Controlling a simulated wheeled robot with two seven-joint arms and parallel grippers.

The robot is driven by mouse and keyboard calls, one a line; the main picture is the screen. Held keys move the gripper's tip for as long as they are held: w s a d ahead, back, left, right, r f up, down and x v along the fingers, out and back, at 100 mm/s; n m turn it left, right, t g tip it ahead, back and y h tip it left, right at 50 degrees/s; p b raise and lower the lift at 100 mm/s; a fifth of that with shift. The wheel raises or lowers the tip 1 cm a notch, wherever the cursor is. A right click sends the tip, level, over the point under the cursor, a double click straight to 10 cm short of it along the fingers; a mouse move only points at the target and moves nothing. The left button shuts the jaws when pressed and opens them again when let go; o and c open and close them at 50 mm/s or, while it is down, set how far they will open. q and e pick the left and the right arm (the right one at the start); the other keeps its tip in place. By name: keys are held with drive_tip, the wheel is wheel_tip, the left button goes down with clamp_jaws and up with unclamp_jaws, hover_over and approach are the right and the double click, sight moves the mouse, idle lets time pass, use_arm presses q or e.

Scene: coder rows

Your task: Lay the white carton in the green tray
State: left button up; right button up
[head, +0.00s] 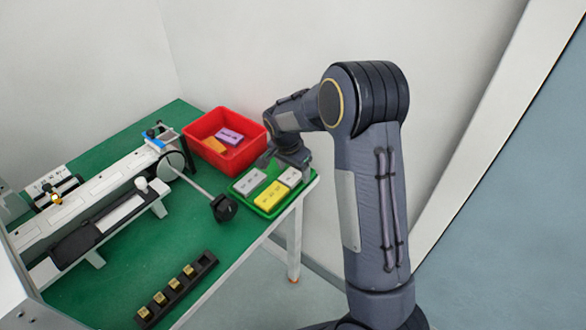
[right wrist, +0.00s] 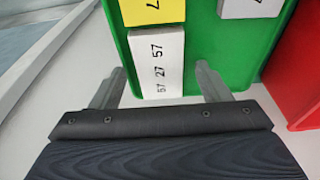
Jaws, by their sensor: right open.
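The green tray (head: 246,201) sits at the table's right edge; its floor also shows in the right wrist view (right wrist: 205,62). The white carton (head: 291,177) lies in it, at the right end. In the right wrist view the white carton (right wrist: 157,60) lies flat with printed digits up, its near end by my fingers. My right gripper (right wrist: 160,86) is open, one finger to each side of that end, with gaps showing. In the head view my right gripper (head: 292,160) is over the tray's far right side, its fingertips hard to see. My left gripper is not in view.
A yellow carton (head: 270,195) and a light grey carton (head: 250,181) share the tray. A red bin (head: 250,158) beside it holds orange and purple cartons. A coder machine with a black head (head: 224,207) stands left. A black rack (head: 178,290) lies in front.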

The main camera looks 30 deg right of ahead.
drive_tip(key=shift+r, duration=0.1)
drive_tip(key=r, duration=0.2)
drive_tip(key=a+r, duration=0.1)
drive_tip(key=r, duration=0.4)
drive_tip(key=shift+s+a+r, duration=0.25)
drive_tip(key=shift+s+r, duration=0.05)
drive_tip(key=shift+s, duration=0.05)
drive_tip(key=s+a+r+n+t+y+p, duration=0.1)
drive_tip(key=s+a+r+n+y, duration=0.2)
drive_tip(key=s, duration=0.5)
drive_tip(key=s+a+r+n+t+y, duration=0.1)
drive_tip(key=s+r+n+t, duration=0.15)
drive_tip(key=s+r, duration=0.45)
drive_tip(key=s+a+f+n+y, duration=0.1)
drive_tip(key=s+a+n, duration=0.1)
drive_tip(key=s, duration=0.4)
drive_tip(key=s+a+n+t, duration=0.1)
drive_tip(key=s+a+n, duration=0.2)
drive_tip(key=s, duration=0.4)
drive_tip(key=shift+a+f+n+y+p, duration=0.35)
drive_tip(key=shift+n+y+p, duration=0.1)
drive_tip(key=shift+n, duration=0.2)
